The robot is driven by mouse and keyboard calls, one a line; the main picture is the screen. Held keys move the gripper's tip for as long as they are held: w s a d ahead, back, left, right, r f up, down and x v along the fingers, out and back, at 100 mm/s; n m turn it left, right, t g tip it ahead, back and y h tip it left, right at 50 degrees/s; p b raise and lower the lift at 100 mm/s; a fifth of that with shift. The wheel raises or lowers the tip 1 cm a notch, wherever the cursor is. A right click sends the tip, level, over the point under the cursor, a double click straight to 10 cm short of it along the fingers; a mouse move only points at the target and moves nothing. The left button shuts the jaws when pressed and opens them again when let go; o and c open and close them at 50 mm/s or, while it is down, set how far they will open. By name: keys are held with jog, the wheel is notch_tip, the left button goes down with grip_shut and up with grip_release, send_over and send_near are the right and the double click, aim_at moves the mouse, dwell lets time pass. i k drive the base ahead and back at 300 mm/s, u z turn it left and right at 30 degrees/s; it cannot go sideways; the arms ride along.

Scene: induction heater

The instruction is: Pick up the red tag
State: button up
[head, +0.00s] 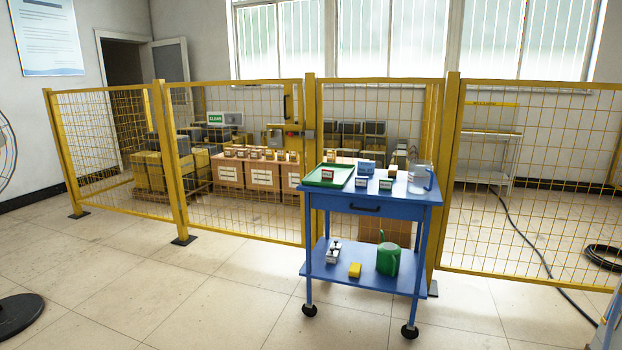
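A small red item with a white label face (327,175), which looks like the red tag, stands in the green tray (346,182). The tray lies at the left end of the top of a blue cart (420,197). Two similar small labelled items, one blue-grey (361,182) and one with green (385,184), stand on the cart top to the right of the tray. My gripper is not in view.
A blue box (366,167) and a clear jug (419,178) stand on the cart top. A yellow mesh fence (235,160) runs behind. The floor in front is clear.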

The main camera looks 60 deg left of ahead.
aim_at(327, 174)
jog(key=u, duration=2.2)
jog(key=i, duration=2.15)
jog(key=u, duration=0.55)
